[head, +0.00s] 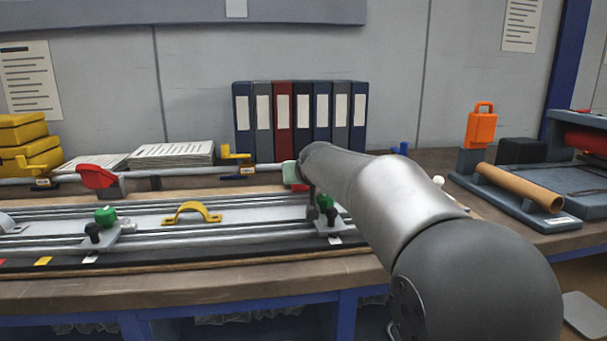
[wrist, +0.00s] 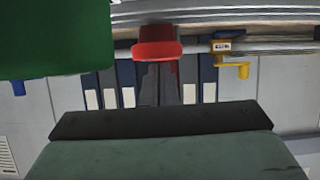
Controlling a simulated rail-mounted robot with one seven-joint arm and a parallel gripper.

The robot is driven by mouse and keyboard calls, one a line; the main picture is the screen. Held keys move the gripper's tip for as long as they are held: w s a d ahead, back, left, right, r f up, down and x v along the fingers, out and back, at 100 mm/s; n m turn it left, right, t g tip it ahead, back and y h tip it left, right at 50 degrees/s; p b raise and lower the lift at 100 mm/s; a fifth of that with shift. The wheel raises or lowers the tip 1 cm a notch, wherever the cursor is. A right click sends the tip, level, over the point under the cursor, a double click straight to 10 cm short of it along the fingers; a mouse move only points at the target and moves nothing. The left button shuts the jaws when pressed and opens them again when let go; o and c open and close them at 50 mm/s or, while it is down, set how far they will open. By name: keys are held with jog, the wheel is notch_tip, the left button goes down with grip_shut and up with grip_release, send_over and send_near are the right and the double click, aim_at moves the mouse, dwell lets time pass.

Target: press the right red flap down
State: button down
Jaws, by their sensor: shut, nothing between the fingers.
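The right red flap (wrist: 157,51) shows in the upper middle of the wrist view, which is upside down. It has a rounded red face on a dark grey mount by the rail. In the head view only a sliver of red (head: 299,187) shows beside my gripper; the rest is hidden. My gripper (head: 291,174) is shut and empty, close to this flap. The left red flap (head: 98,177) stands raised.
A yellow handle (head: 235,153) sits on the rail left of my gripper. Green-knobbed clamps (head: 106,216) and a yellow bracket (head: 192,212) are on the track in front. Binders (head: 300,118) stand behind. A large green object (wrist: 50,40) blocks the wrist view's upper left.

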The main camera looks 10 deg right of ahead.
jog(key=r+p+v, duration=0.1)
jog(key=v, duration=1)
jog(key=shift+p, duration=0.3)
